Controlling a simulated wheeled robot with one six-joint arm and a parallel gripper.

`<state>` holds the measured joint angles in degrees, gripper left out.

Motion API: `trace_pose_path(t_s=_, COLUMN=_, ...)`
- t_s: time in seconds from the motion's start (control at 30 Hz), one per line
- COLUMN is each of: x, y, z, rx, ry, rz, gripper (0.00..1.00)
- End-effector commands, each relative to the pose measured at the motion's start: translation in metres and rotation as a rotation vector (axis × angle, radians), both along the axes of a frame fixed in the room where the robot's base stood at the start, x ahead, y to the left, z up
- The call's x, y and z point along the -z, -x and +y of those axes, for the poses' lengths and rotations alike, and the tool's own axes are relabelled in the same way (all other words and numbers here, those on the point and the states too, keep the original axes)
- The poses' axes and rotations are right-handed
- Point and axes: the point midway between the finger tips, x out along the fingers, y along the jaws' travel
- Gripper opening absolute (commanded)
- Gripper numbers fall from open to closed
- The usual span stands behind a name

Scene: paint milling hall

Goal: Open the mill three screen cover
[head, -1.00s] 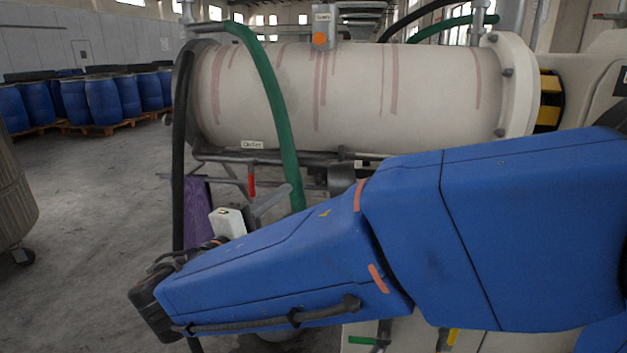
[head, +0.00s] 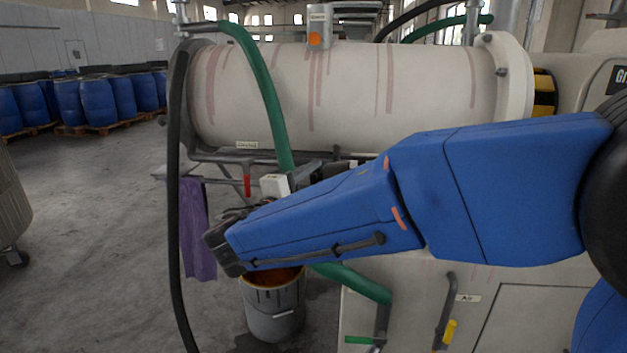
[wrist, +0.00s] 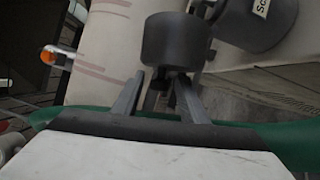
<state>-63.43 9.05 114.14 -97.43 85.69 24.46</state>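In the wrist view a dark grey rounded part (wrist: 245,28) carries a label starting "Sc", cut off by the frame; it may be the screen cover. A dark cylindrical piece (wrist: 175,42) is just beyond my fingertips. My gripper (wrist: 159,77) is open, with its two fingers apart; a narrow grey part shows between them, and I cannot tell whether they touch it. In the head view my gripper (head: 304,174) is under the mill's long cream drum (head: 345,95), near its lower pipes. My blue forearm hides the cover there.
A green hose (head: 262,85) hangs down the drum's front and a black hose (head: 175,190) runs at its left. A purple cloth (head: 196,230) hangs below. A grey bucket (head: 274,312) stands on the floor.

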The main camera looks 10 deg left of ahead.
Motion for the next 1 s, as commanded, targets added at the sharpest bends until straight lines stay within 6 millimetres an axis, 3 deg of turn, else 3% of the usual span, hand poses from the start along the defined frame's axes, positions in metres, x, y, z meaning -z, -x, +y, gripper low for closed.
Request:
trace_pose_path(t_s=0.27, x=0.0, y=-0.001, z=-0.001, rx=0.0, ry=0.0, rz=0.0, gripper=0.39)
trace_pose_path(t_s=0.43, x=0.0, y=-0.001, z=0.0, rx=0.0, ry=0.0, rz=0.0, gripper=0.01)
trace_pose_path(t_s=0.6, x=-0.001, y=-0.001, z=-0.001, rx=0.0, ry=-0.011, rz=0.0, gripper=0.0)
trace_pose_path(t_s=1.0, x=-0.02, y=-0.002, z=-0.013, rx=0.002, ry=-0.23, rz=0.014, gripper=0.0)
